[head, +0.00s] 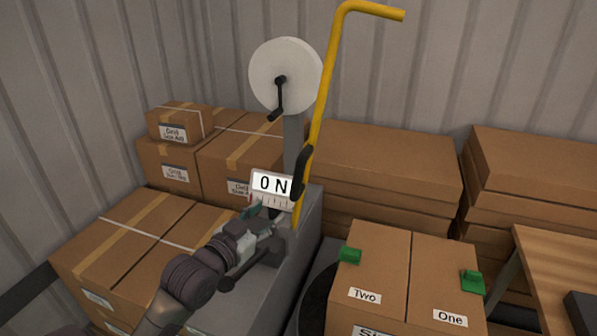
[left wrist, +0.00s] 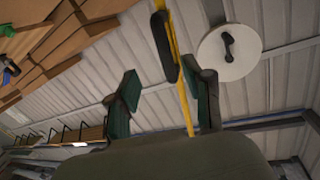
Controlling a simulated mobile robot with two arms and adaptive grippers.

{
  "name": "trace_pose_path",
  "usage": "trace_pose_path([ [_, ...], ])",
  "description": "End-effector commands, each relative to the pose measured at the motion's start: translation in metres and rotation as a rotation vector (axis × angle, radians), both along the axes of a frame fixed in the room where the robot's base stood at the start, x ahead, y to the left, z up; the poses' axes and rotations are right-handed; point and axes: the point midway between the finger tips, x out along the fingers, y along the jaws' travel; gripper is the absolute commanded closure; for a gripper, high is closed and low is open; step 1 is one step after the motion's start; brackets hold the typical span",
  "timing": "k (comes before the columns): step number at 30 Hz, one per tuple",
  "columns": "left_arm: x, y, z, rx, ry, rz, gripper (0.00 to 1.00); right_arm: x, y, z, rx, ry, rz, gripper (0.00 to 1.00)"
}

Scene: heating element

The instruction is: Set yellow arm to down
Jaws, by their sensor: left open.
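The yellow arm (head: 321,95) stands nearly upright on a grey machine (head: 300,255), with its bent top end pointing right. A black grip (head: 301,172) sits on its lower part. A sign reading "ON" (head: 271,184) is left of the arm's lower end. My left gripper (head: 262,210) is just below the sign, left of the arm's base. In the left wrist view its two green-padded fingers (left wrist: 167,90) are spread. The yellow arm (left wrist: 182,88) passes between them in the picture, nearer the right finger; contact cannot be told. My right gripper is not in view.
A white disc (head: 297,65) with a black crank stands behind the yellow arm. Stacked cardboard boxes (head: 377,165) line the back and left. A box with green clips (head: 375,270) is at front right, beside a wooden table (head: 560,265). Corrugated walls enclose the space.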

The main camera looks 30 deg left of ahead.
Motion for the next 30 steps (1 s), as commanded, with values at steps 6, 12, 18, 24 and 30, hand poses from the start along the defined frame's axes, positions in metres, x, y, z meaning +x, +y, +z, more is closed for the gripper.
trace_pose_path([
  [6,0.010,0.001,0.027,0.008,-0.061,-0.006,0.49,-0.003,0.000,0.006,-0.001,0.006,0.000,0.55],
  [12,0.048,0.003,0.029,0.008,-0.061,-0.005,0.49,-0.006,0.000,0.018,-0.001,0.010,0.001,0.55],
  [18,0.091,0.004,0.028,0.008,-0.058,-0.006,0.49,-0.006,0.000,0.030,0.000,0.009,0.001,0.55],
  [24,0.122,0.005,0.026,0.009,-0.057,-0.006,0.49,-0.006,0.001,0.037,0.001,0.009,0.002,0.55],
  [30,0.135,0.005,0.024,0.009,-0.057,-0.006,0.49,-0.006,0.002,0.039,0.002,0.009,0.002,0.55],
])
